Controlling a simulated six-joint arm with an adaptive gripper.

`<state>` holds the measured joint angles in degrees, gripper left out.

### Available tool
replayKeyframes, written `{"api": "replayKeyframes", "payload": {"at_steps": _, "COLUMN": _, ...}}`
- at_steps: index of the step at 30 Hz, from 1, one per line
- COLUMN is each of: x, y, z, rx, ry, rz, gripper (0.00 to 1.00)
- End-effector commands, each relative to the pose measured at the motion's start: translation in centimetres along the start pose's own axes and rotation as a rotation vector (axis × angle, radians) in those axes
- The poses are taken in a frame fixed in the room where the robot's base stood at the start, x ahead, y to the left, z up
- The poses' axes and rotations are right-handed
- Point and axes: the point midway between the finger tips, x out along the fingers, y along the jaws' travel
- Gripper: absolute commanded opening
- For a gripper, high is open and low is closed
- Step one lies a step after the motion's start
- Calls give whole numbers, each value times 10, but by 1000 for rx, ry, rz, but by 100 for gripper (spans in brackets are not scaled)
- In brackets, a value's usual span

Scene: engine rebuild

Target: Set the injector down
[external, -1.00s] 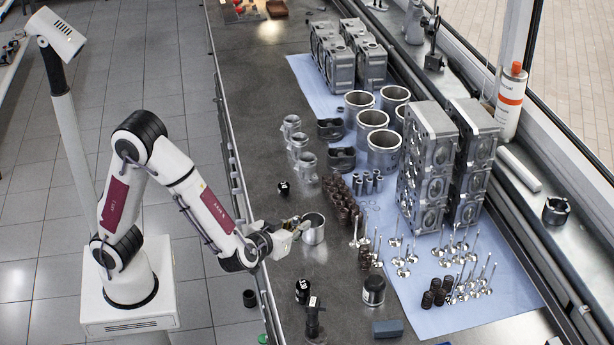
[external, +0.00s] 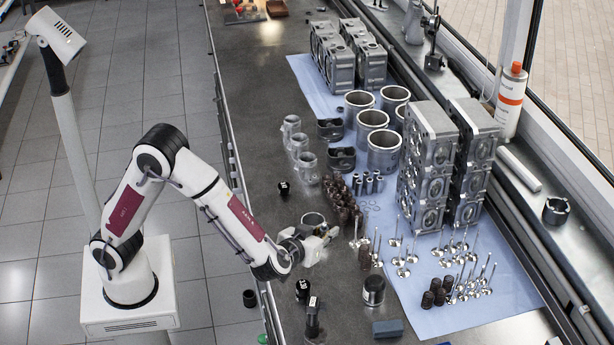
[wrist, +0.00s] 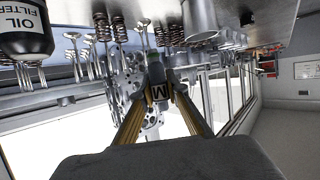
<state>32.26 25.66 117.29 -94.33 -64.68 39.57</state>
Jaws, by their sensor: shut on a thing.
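My gripper (external: 326,236) is over the dark bench in the external view, in front of a metal cylinder (external: 313,218) and left of the valves. In the wrist view my gripper (wrist: 162,84) has its two yellowish fingers closed on a slim part, the injector (wrist: 157,93).
Valves (external: 403,262) and dark springs (external: 366,258) stand just right of my gripper. An oil filter (wrist: 25,30) hangs at the top left of the inverted wrist view. A small black canister (external: 303,290) and a dark can (external: 373,290) stand nearer the front. Bare bench lies between them.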

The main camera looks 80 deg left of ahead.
Motion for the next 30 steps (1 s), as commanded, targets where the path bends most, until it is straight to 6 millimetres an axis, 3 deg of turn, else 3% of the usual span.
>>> {"api": "replayKeyframes", "payload": {"at_steps": 17, "x": 0, "y": 6, "z": -4, "rx": 19, "ry": 1, "rz": 2, "gripper": 0}}
{"api": "replayKeyframes", "payload": {"at_steps": 30, "x": 17, "y": 5, "z": 39, "rx": 22, "ry": -1, "rz": 1, "gripper": 0}}
